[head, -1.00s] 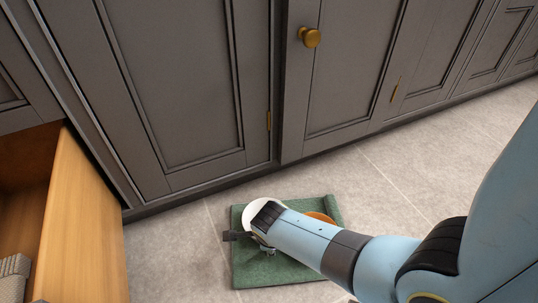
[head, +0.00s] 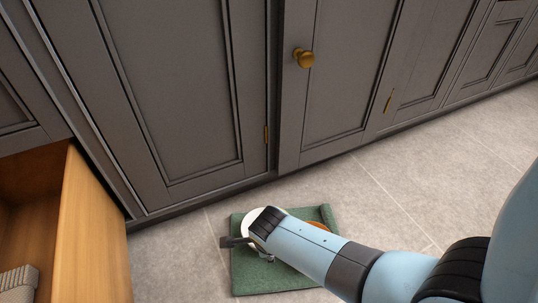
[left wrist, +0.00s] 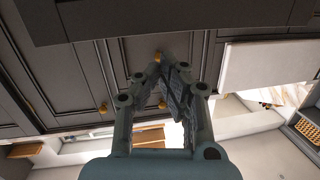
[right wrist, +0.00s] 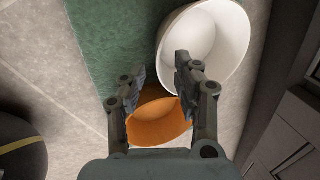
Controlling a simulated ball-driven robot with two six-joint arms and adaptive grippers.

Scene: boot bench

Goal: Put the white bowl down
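The white bowl (right wrist: 215,45) is at the upper right in the right wrist view, its hollow facing my camera. In the head view only part of its rim (head: 252,219) shows beside my right gripper. It lies on or just over the green mat (head: 243,280); I cannot tell whether it touches. My right gripper (right wrist: 159,76) has its fingers apart; its right finger overlaps the bowl's near side, and no grip on the rim is visible. My left gripper (left wrist: 166,66) is outside the head view. Its fingertips are close together with nothing visible between them.
An orange bowl (right wrist: 160,122) is below the white bowl in the right wrist view. Grey cabinets (head: 190,90) with a brass knob (head: 303,57) stand behind the mat. An open wooden drawer (head: 92,240) is at left. The floor (head: 430,180) right of the mat is clear.

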